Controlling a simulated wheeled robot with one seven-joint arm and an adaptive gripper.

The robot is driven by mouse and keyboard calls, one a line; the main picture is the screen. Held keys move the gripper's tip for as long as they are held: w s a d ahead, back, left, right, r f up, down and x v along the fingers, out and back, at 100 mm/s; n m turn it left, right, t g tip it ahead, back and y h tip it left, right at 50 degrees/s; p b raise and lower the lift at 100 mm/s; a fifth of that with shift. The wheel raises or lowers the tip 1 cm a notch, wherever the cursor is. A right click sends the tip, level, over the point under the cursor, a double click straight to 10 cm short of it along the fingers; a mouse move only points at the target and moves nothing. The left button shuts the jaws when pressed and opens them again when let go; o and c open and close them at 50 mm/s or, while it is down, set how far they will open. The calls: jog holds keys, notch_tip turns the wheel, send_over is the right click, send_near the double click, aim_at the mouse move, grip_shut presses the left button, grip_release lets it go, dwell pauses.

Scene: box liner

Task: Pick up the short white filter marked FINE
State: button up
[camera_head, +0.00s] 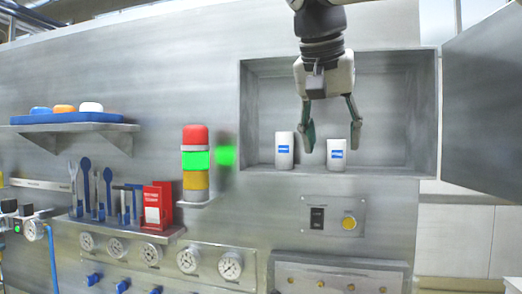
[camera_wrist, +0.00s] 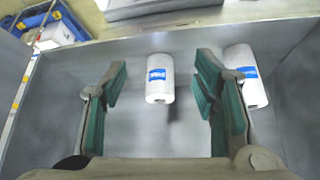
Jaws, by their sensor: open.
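Two white cylindrical filters with blue labels stand upright in the open metal box. The shorter one (camera_head: 337,156) is on the right in the head view. In the wrist view, the filter between my fingers (camera_wrist: 159,90) looks like this shorter one; its label seems to read FINE, but the print is small. The taller filter (camera_head: 284,152) is on the left; in the wrist view it is at the right (camera_wrist: 246,78), outside a finger and partly hidden. My gripper (camera_head: 331,146) points down, open and empty, its green-padded fingers (camera_wrist: 162,68) on either side of the shorter filter without visible contact.
The metal box (camera_head: 257,110) has walls around the filters, and its door (camera_head: 485,100) stands open at the right. A red, green and amber signal lamp (camera_head: 196,162) is left of the box. A switch panel (camera_head: 333,217) is below. The box floor's right part is clear.

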aim_at(336, 147)
jog(key=shift+w+d, duration=0.35)
jog(key=shift+w, duration=0.3)
jog(key=shift+w+d, duration=0.35)
jog(key=shift+w, duration=0.25)
jog(key=shift+w+d+p, duration=0.25)
jog(key=shift+w+d, duration=0.05)
jog(key=shift+w, duration=0.2)
jog(key=shift+w+d+p, duration=0.25)
jog(key=shift+w+d, duration=0.05)
jog(key=shift+w, duration=0.2)
jog(key=shift+x, duration=1)
jog(key=shift+w+d+f, duration=0.15)
jog(key=shift+w+f, duration=0.1)
jog(key=shift+f, duration=0.15)
jog(key=c, duration=1.2)
